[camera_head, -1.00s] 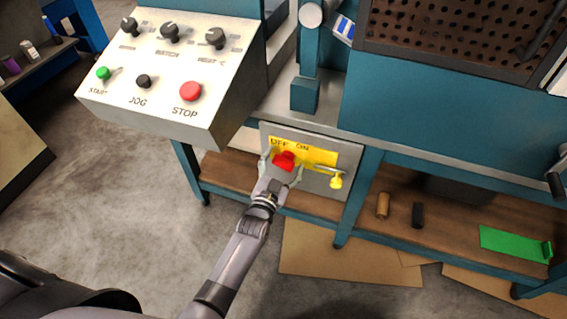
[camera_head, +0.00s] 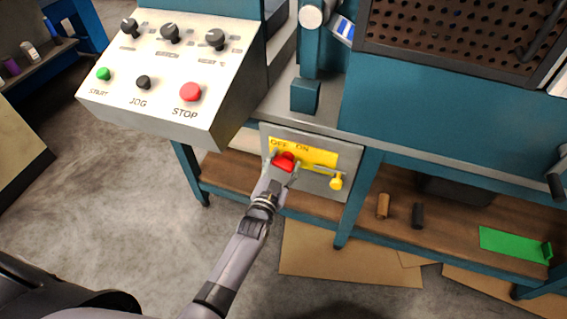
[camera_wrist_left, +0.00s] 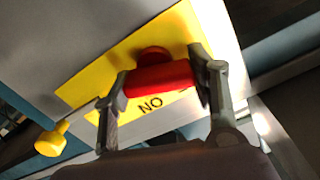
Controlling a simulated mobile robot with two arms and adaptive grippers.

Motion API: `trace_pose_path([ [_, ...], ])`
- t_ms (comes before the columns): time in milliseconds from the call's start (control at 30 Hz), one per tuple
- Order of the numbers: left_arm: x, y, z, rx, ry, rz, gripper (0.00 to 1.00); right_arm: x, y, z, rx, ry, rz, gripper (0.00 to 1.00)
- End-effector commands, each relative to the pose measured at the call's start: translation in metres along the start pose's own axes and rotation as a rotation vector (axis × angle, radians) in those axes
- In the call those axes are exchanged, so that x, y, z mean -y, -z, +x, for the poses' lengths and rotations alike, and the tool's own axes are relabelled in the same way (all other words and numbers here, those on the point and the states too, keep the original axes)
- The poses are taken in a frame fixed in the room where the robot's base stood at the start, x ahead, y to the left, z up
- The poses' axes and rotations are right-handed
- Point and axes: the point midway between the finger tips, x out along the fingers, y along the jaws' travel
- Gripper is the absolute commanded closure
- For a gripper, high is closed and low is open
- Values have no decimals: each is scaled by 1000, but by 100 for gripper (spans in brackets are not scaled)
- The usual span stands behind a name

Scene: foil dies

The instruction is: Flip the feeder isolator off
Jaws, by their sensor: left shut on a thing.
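The feeder isolator is a red handle (camera_head: 285,164) on a yellow plate (camera_head: 318,156) marked OFF and ON, fixed to a grey panel (camera_head: 345,152) under the machine's bench. My left gripper (camera_head: 284,168) has its fingers on either side of the red handle and is shut on it. The handle's exact setting is hard to tell. My right gripper is not in view.
A yellow knob (camera_head: 336,181) hangs at the panel's right; it also shows in the left wrist view (camera_wrist_left: 50,142). A control box (camera_head: 150,70) with knobs and a red STOP button (camera_head: 190,92) juts out at upper left. The lower shelf (camera_head: 450,229) holds rolls and a green piece.

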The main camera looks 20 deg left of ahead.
Motion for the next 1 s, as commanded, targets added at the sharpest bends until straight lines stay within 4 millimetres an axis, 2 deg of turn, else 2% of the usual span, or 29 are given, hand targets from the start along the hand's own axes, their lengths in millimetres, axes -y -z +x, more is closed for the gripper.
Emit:
trace_pose_path([
  [333, 1, -1, 0, 2, -1, -309, 75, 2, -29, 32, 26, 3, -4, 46],
  [667, 1, -2, 0, 1, -1, -351, 75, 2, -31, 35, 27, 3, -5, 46],
  [700, 1, -2, 0, 1, -1, -351, 47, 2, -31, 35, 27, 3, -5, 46],
  [1000, 1, -2, 0, 1, 0, -348, 27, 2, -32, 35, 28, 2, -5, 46],
])
